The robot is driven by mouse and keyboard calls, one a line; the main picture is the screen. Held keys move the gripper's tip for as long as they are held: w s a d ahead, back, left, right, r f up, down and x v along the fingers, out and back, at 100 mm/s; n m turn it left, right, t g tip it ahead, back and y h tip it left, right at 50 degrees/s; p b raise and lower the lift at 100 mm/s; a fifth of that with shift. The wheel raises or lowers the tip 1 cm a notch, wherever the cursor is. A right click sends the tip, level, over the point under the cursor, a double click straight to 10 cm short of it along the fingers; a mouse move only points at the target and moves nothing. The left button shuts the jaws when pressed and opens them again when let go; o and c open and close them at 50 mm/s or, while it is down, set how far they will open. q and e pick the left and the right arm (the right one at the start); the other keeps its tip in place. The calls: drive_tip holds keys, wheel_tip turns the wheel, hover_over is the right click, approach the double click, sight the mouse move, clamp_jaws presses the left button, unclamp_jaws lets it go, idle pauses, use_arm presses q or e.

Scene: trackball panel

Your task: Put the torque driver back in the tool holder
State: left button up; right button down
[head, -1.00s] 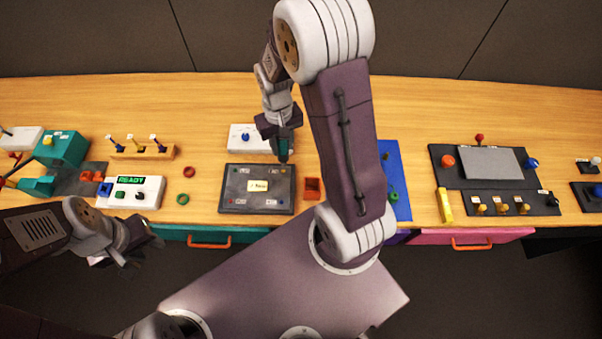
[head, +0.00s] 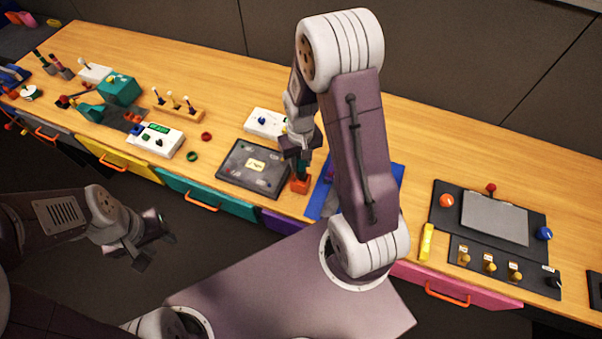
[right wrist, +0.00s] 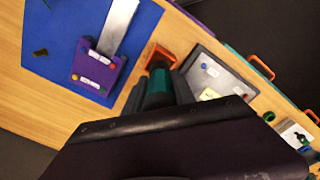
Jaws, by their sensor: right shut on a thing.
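My right gripper (head: 301,158) is shut on the torque driver, a dark teal tool (head: 302,168) that points downward. The driver also shows in the right wrist view (right wrist: 158,88), between the fingers. The tool holder, a small orange box (head: 300,185), is at the front of the table, right of the dark panel. In the right wrist view the orange holder (right wrist: 161,54) is just beyond the driver. The driver's lower end overlaps the holder in the head view; I cannot tell whether it is inside. My left gripper (head: 155,250) is open and empty in front of the table.
The dark panel (head: 232,176) with a pale label lies left of the holder. A blue mat (right wrist: 48,60) with a purple block (right wrist: 96,72) lies on the other side. A white box (head: 262,121) stands behind the panel. Orange drawer handles (head: 202,203) stick out in front.

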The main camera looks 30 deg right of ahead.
sight(301, 171)
drive_tip(key=shift+s+d+f, duration=0.1)
wheel_tip(301, 171, down, 4)
drive_tip(key=shift+r, duration=0.15)
drive_tip(key=shift+f, duration=0.25)
drive_tip(key=shift+f, duration=0.15)
drive_tip(key=c, duration=1)
unclamp_jaws()
drive_tip(key=shift+c, duration=0.2)
